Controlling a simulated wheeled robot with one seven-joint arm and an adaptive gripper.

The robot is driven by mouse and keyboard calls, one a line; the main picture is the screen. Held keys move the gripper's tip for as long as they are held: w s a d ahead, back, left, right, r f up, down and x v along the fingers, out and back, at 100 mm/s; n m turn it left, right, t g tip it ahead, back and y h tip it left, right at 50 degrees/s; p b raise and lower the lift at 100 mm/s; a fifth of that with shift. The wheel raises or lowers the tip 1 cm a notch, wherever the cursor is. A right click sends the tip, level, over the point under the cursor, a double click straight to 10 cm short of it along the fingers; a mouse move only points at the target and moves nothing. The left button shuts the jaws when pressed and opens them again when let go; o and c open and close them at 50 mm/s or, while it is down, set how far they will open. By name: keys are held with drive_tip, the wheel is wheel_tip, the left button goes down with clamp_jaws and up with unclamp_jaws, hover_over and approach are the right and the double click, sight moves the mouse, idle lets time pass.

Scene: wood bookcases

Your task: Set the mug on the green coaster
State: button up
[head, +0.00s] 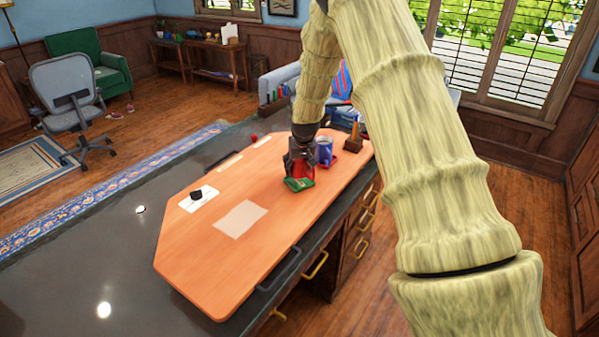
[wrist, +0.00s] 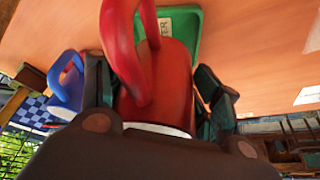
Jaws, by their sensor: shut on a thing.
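A red mug (wrist: 175,70) is between the fingers of my gripper (wrist: 157,88), which is shut on it. The mug's handle faces up in the wrist view. In the head view my gripper (head: 301,158) is near the far right part of the wooden board, with the red mug (head: 302,172) mostly hidden under it. The green coaster (head: 298,185) lies directly below the mug and sticks out in front. It also shows behind the mug's base in the wrist view (wrist: 187,22), with partly hidden lettering. I cannot tell if the mug touches it.
A white card (head: 199,199) bears a black object (head: 196,195). The front of the orange board (head: 220,275) is clear.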

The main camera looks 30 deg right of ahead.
sight(299, 173)
drive_tip(key=shift+f+p, duration=0.8)
drive_tip(key=shift+f, duration=0.9)
drive_tip(key=o, duration=1.3)
drive_tip(key=shift+b+v, duration=1.5)
drive_tip(key=shift+v, duration=4.55)
